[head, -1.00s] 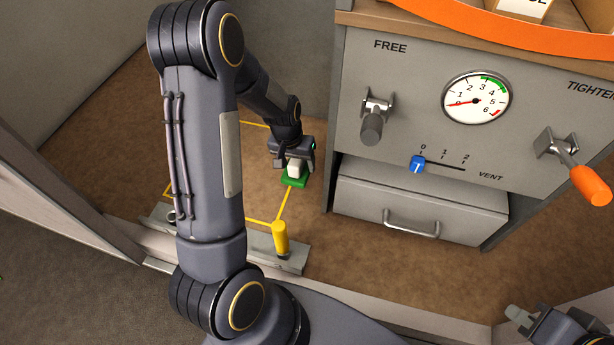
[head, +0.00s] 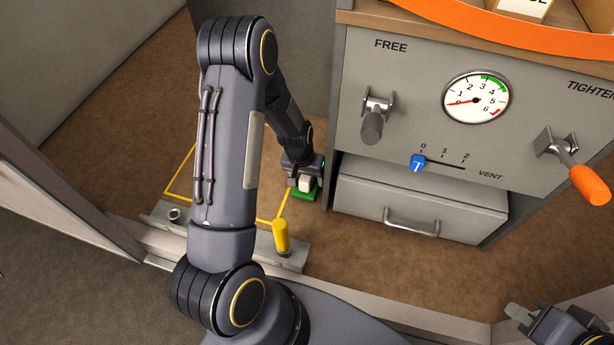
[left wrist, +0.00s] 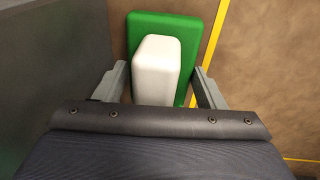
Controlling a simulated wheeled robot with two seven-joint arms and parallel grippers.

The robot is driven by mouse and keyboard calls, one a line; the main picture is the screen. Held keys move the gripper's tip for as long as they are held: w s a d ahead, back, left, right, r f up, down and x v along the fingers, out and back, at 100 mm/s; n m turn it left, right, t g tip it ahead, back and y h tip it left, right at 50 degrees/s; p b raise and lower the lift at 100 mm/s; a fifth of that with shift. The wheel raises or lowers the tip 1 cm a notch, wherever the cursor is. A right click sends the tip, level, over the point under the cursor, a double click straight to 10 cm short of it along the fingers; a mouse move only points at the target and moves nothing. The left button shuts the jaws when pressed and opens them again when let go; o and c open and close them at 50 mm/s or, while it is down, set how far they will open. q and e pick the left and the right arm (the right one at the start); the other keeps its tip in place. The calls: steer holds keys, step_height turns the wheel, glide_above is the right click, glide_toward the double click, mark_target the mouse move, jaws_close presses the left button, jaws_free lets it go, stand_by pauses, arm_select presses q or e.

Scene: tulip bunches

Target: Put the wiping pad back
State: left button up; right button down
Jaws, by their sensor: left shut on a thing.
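The wiping pad (head: 304,196) is a green slab with a white block-shaped handle. It also shows in the left wrist view (left wrist: 190,32). My left gripper (head: 304,178) is shut on the white handle (left wrist: 157,64), one finger on each side of it. The pad is low over the brown floor, beside the grey cabinet's left side; I cannot tell whether it touches the floor. A yellow outline (head: 180,178) is marked on the floor, partly hidden by my left arm. My right gripper (head: 518,318) is only partly in view at the bottom right, and its jaw opening does not show.
The grey cabinet (head: 400,75) has a gauge, levers, a blue slider and a drawer (head: 420,200). A metal rail (head: 155,222) with a yellow peg (head: 281,237) lies at the front of the floor area. Open brown floor (head: 135,150) lies to the left.

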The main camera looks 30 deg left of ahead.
arm_select(q)
steer(key=shift+f, duration=0.2)
steer(key=o, duration=1.1)
steer(key=shift+o, duration=0.2)
steer(key=shift+r, duration=0.1)
steer(key=shift+r, duration=0.35)
steer(key=r, duration=0.3)
steer(key=s+r, duration=0.1)
steer(key=r, duration=0.3)
steer(key=a+r+p, duration=0.1)
steer(key=r, duration=0.3)
steer(key=shift+s+r, duration=0.2)
steer(key=shift+s, duration=0.05)
